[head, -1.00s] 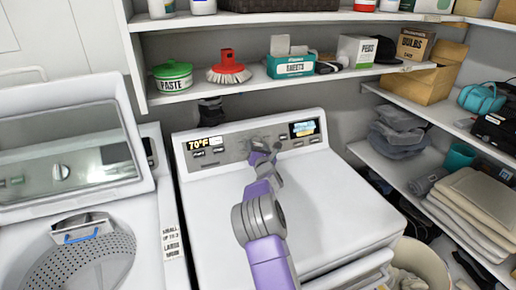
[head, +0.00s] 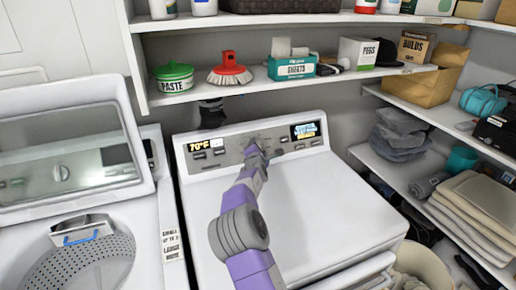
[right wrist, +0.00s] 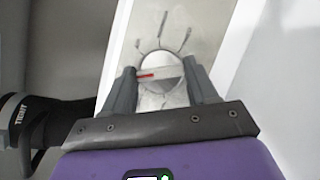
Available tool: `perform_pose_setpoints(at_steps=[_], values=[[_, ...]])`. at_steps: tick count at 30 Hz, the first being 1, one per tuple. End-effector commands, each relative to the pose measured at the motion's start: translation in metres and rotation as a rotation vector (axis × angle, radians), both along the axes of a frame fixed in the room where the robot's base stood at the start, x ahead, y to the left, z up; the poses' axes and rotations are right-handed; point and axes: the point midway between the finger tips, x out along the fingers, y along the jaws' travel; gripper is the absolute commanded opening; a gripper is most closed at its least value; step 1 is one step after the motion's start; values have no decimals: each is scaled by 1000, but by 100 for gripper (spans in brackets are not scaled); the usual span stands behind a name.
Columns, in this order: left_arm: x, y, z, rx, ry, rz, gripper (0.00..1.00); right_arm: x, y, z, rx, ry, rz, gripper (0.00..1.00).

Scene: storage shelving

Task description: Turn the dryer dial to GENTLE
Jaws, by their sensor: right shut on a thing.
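The dryer (head: 300,210) is white, with a grey control panel (head: 228,155) along its back edge. My right gripper (head: 255,148) is at the middle of this panel and hides the dial in the head view. In the right wrist view the round pale dial (right wrist: 160,68) sits between the two fingers of my right gripper (right wrist: 160,80), which is shut on it. A red mark shows on the dial's bar, toward the left finger. Dark tick lines fan out above the dial; no setting words are readable. My left gripper is not in view.
A washer (head: 65,160) stands left of the dryer. A shelf (head: 225,90) above the panel holds a green paste tub (head: 174,78), a red brush (head: 229,70) and a teal box (head: 291,68). Folded towels (head: 470,215) lie on the right shelving. The dryer top is mostly clear.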

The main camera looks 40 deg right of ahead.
Motion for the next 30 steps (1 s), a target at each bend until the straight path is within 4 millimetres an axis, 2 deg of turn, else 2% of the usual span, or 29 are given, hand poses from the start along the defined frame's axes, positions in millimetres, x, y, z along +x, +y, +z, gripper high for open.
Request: perform_pose_setpoints(at_steps=[9,21,22,27,30], values=[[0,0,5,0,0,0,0,0,0,1,69,-20,-34,27],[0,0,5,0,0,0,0,0,0,1,74,-22,-37,27],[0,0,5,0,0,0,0,0,0,0,74,-22,-37,59],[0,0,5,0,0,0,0,0,0,1,74,-23,-36,83],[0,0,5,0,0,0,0,0,0,0,74,-23,-36,83]])
